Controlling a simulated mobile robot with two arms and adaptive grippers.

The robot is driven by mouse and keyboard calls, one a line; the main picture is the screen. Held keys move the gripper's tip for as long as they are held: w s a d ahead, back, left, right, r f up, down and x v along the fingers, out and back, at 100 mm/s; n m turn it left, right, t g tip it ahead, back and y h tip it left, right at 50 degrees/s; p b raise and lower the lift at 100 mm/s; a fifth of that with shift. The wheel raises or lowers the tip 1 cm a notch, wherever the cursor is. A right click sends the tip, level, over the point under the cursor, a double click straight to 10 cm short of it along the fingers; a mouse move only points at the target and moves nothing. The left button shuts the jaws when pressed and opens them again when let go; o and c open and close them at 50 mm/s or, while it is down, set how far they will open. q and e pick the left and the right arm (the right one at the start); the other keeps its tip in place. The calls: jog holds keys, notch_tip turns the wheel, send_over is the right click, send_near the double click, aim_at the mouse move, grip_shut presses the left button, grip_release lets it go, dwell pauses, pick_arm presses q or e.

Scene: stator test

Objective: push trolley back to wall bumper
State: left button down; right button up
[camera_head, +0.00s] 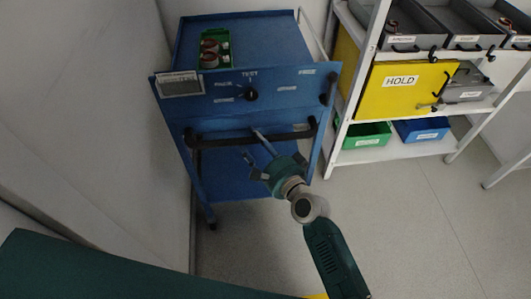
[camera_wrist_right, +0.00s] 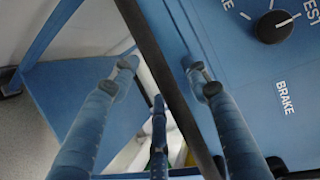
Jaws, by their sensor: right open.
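The blue trolley (camera_head: 240,190) stands against the grey wall on the left, with a dark push bar (camera_head: 220,141) across its front. Its front panel carries a black knob (camera_head: 251,94). My right gripper (camera_head: 258,144) is open at the right part of the bar. In the right wrist view the bar (camera_wrist_right: 165,80) runs between the spread fingers of my right gripper (camera_wrist_right: 160,75); I cannot tell whether they touch it. The trolley's blue panel (camera_wrist_right: 250,90) shows behind them. I cannot make out a wall bumper. My left gripper is not in view.
A green bin (camera_head: 226,48) with reddish-brown round parts stands on the trolley top. A white shelf rack (camera_head: 400,152) stands close on the right, with a yellow HOLD panel (camera_head: 380,97), grey trays and coloured bins. The floor (camera_head: 420,220) at front right is clear.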

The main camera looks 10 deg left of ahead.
jog(key=v, duration=1)
jog(key=shift+d, duration=0.1)
jog(key=s+d+f+n+g+h+p, duration=0.1)
jog(key=s+d+f+n+h+p, duration=0.2)
jog(key=f, duration=0.5)
jog(key=s+d+f+g+h+p, duration=0.1)
jog(key=s+d+f+g+p, duration=0.15)
jog(key=d+f, duration=0.4)
jog(key=s+d+f+n+g+h+p, duration=0.1)
jog(key=s+d+f+n+h+p, duration=0.2)
jog(key=f, duration=0.5)
jog(key=s+d+f+n+g+h+p, duration=0.1)
jog(key=s+d+f+n+g+p, duration=0.1)
jog(key=s, duration=0.9)
jog(key=s+d+f+n+g+h+p, duration=0.1)
jog(key=s+d+f+n+g+p, duration=0.1)
jog(key=s+d+f, duration=0.3)
jog(key=s+d+f+n+g+h+p, duration=0.1)
jog(key=s+d+f+n+g+p, duration=0.1)
jog(key=s+d, duration=0.8)
jog(key=s+f+n+p, duration=0.1)
jog(key=s+f+p, duration=0.1)
jog(key=s, duration=0.5)
jog(key=shift+s+d+f+p, duration=0.2)
jog(key=shift+d+f+p, duration=0.05)
jog(key=shift+f+p, duration=0.1)
jog(key=shift+g, duration=0.25)
jog(key=shift+c, duration=0.3)
